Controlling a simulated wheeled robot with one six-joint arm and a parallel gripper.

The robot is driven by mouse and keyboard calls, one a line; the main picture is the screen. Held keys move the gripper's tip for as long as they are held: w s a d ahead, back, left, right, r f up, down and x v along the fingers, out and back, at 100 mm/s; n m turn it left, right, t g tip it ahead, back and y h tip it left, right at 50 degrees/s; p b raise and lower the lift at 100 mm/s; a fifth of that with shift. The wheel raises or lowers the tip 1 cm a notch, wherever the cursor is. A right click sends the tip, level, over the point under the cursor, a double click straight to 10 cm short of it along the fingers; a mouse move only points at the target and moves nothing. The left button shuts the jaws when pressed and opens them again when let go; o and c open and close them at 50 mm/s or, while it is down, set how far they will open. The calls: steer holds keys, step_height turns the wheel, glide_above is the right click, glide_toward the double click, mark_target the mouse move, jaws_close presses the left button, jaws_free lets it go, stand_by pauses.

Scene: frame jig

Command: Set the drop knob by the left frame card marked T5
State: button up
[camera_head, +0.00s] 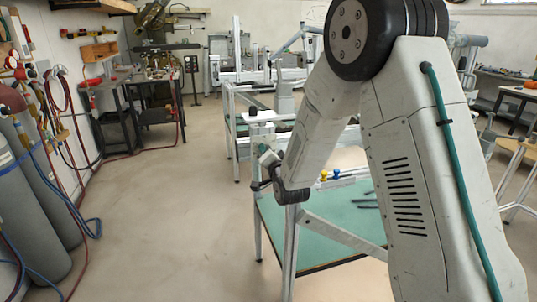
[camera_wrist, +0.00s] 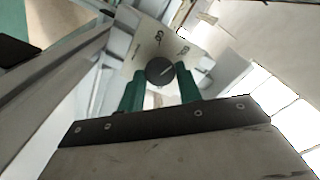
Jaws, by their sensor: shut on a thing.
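In the wrist view, the two green fingers of my gripper (camera_wrist: 160,84) are closed around a dark round knob (camera_wrist: 159,70). A pale line on the knob points to the upper right. The knob sits in front of a pale plate (camera_wrist: 138,48) with dark marks that are too small to read surely. No card marked T5 can be read in either view. In the head view, my arm reaches down to the left beside the jig table, and its fingers cannot be made out there.
Grey gas cylinders (camera_head: 35,215) and hoses line the left wall. The floor (camera_head: 165,220) between is clear.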

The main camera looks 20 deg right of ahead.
steer(key=n, duration=0.9)
steer(key=shift+f, duration=0.1)
steer(key=shift+n, duration=0.4)
steer(key=o, duration=0.9)
steer(key=shift+o, duration=0.2)
steer(key=shift+s, duration=0.15)
steer(key=s, duration=0.7)
steer(key=shift+s, duration=0.3)
